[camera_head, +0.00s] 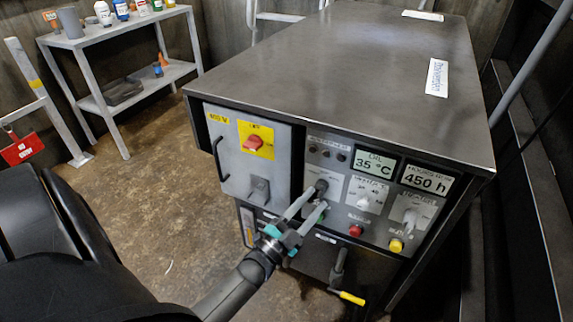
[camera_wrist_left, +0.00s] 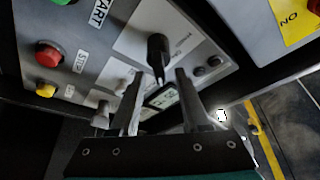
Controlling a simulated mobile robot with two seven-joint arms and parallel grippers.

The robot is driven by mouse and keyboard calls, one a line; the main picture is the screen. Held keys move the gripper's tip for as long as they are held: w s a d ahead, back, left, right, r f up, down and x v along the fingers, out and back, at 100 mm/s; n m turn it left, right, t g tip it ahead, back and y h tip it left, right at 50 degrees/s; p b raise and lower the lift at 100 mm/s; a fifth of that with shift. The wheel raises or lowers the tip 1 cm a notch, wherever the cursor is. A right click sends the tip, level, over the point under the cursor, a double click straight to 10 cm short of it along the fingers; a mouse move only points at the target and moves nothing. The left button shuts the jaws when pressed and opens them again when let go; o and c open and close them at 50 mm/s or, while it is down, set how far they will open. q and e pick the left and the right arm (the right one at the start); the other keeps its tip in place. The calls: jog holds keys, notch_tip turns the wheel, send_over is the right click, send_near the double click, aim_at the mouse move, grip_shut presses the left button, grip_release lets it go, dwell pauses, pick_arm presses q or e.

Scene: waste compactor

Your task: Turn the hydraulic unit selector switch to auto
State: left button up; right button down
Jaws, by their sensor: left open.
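A dark selector knob (camera_head: 321,185) sits on a light plate at the left of the grey control panel; its label is too small to read. The knob also shows in the left wrist view (camera_wrist_left: 158,48), ahead of the fingertips. My left gripper (camera_head: 319,197) is open in front of the panel, its two fingers pointing at this knob. In the left wrist view the fingers (camera_wrist_left: 158,78) stand apart on either side of the knob's line, with no clear contact. The fingers partly hide the knob and its plate in the head view. My right gripper is not in view.
Other switches (camera_head: 363,203) (camera_head: 410,216), a red stop button (camera_head: 355,231) and a yellow button (camera_head: 396,245) lie to the right. A red main switch (camera_head: 254,142) is on the left door. A yellow-tipped lever (camera_head: 350,297) sticks out below. A shelf (camera_head: 120,28) stands behind left.

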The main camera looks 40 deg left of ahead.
pick_arm(q)
jog(key=p+v, duration=0.1)
jog(key=v, duration=1.2)
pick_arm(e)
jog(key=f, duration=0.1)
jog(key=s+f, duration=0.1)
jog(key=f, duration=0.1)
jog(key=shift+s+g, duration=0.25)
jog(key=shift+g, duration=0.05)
